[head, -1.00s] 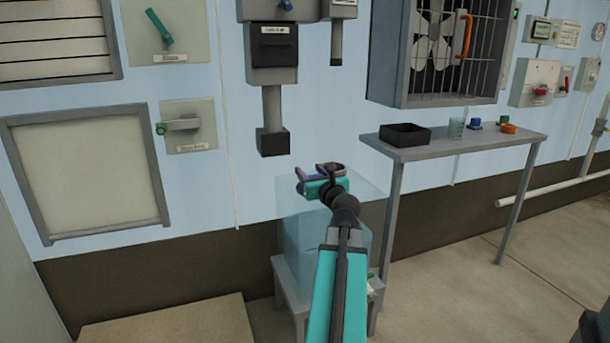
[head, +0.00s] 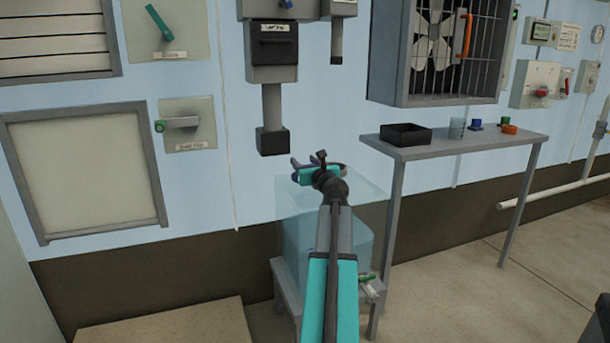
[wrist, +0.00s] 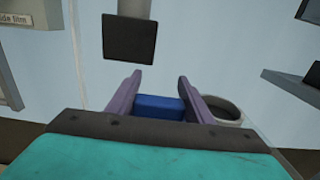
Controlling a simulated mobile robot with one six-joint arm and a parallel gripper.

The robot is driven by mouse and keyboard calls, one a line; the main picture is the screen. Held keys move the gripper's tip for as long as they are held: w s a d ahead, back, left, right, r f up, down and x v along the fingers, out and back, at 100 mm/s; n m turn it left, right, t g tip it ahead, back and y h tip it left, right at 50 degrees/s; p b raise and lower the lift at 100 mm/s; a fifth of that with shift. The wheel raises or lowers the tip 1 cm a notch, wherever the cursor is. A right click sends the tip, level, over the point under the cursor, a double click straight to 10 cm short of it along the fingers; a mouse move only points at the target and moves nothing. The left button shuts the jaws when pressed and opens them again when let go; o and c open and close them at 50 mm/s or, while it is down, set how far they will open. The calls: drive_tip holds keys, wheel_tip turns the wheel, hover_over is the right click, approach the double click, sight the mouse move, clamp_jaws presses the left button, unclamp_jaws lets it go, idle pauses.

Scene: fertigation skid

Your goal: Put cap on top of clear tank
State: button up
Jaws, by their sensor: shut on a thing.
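The clear tank (head: 352,232) is a pale, see-through box on a grey stand, below and partly behind my arm in the head view. My gripper (head: 307,166) is over the tank's top in that picture; its height above the top cannot be told. In the wrist view my gripper (wrist: 157,90) has its purple fingers closed on a blue piece (wrist: 160,106), which looks like the cap. A grey ring with a dark inside (wrist: 222,108) shows just right of the right finger, apart from the blue piece. My gripper hides the cap's underside.
A grey side table (head: 455,146) at the right carries a black tray (head: 405,134), a clear cup (head: 457,127), a blue part (head: 475,125) and an orange part (head: 510,129). A dark-ended wall unit (head: 272,141) hangs behind my gripper; its end (wrist: 130,38) is close ahead in the wrist view.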

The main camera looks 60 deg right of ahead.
drive_tip(key=shift+w+d, duration=0.1)
idle(0.3)
drive_tip(key=shift+f+b, duration=1.3)
drive_tip(key=shift+f, duration=0.45)
drive_tip(key=shift+f, duration=0.15)
drive_tip(key=o, duration=1.1)
drive_tip(key=shift+p+v, duration=1.9)
drive_tip(key=shift+v, duration=4.15)
drive_tip(key=shift+r, duration=0.2)
